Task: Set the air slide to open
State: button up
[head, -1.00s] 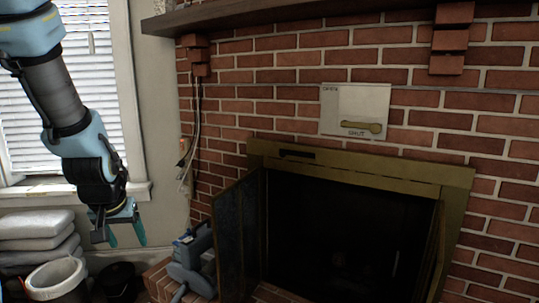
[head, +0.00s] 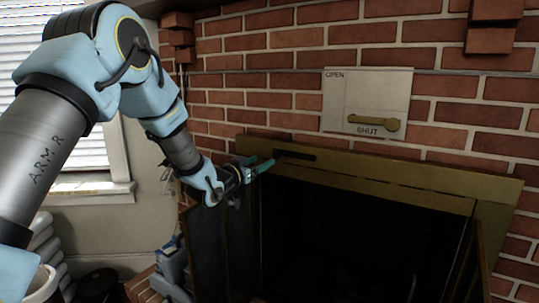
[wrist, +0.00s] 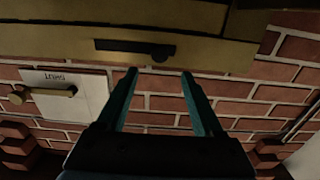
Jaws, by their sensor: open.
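A dark slot (head: 295,154) runs along the top of the brass fireplace surround; I take it to be the air slide. In the wrist view, which is upside down, a small dark round knob (wrist: 162,52) sits at the slot's right end. My gripper (head: 263,166) is open and empty beside the slot's left end in the head view. In the wrist view the knob lies just beyond the gap between my fingertips (wrist: 159,73), with no visible contact. The gripper hides any knob in the head view.
A pale wall plate (head: 365,88) marked OPEN and SHUT is above the surround, its brass handle (head: 374,123) pointing right beside SHUT. A fireplace door (head: 218,235) stands open at the left. Brick corbels (head: 495,25) jut out at the upper right.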

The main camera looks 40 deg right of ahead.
aim_at(275, 154)
jog(key=p+x, duration=0.2)
jog(key=x, duration=0.6)
grip_shut()
dwell(0.5)
dwell(0.8)
